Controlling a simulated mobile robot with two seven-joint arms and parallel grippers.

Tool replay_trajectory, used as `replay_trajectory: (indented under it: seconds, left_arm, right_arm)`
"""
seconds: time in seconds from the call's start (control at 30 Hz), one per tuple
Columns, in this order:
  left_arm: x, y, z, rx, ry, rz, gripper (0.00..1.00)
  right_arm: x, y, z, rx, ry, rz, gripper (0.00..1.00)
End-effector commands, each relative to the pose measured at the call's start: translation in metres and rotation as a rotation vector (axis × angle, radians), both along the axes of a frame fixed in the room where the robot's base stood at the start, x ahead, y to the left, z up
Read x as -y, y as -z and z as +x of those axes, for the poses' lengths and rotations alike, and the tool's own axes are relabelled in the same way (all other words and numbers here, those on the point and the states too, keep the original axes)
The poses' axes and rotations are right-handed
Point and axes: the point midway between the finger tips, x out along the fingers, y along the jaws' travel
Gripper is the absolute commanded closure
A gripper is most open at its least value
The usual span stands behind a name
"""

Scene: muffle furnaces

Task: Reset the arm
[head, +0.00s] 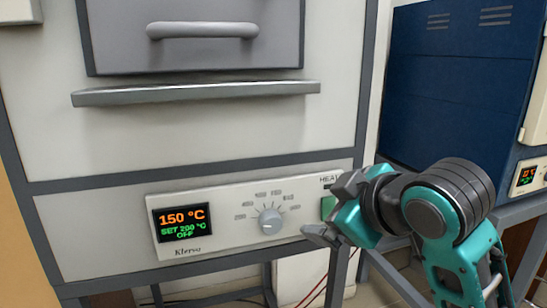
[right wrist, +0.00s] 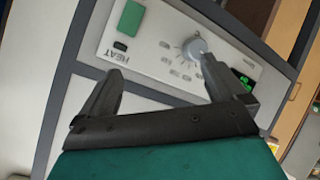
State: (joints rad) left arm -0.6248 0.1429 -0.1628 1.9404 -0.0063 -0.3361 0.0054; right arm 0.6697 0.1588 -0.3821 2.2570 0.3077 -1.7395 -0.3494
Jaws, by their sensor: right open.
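My right gripper (head: 328,208) is open and empty in front of the furnace's control panel (head: 238,238), at the panel's right end in the head view. In the right wrist view its two fingers (right wrist: 162,85) stand apart with nothing between them. The panel has a grey round dial (head: 270,221) and a display (head: 181,222) reading 150 °C, SET 200 °C, OFF. A green HEAT switch (right wrist: 130,17) shows in the right wrist view; in the head view the gripper partly hides it. My left gripper is not in view.
The furnace door (head: 195,55) with its bar handle (head: 202,30) is above the panel, over a grey ledge (head: 196,93). A dark blue furnace (head: 455,90) stands at the right on a grey stand. Tiled floor shows below.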

Motion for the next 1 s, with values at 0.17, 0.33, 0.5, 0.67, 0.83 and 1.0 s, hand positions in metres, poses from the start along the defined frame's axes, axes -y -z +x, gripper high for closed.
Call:
replay_trajectory:
  seconds: [0.17, 0.33, 0.5, 0.67, 0.83, 1.0]
  left_arm:
    - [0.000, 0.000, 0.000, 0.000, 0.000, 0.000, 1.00]
    - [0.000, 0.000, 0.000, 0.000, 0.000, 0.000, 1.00]
    - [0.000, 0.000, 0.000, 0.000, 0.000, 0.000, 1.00]
    - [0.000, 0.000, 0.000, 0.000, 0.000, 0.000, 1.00]
    - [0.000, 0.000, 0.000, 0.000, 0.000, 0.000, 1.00]
    - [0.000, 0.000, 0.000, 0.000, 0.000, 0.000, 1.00]
  right_arm:
    - [0.020, 0.086, -0.022, -0.186, 0.118, 0.097, 0.02]
    - [0.041, 0.158, -0.058, -0.349, 0.250, 0.164, 0.02]
    - [0.064, 0.222, -0.108, -0.505, 0.395, 0.201, 0.02]
    - [0.085, 0.266, -0.161, -0.629, 0.527, 0.210, 0.02]
    - [0.103, 0.296, -0.210, -0.726, 0.641, 0.198, 0.02]
    - [0.115, 0.316, -0.243, -0.776, 0.720, 0.189, 0.02]
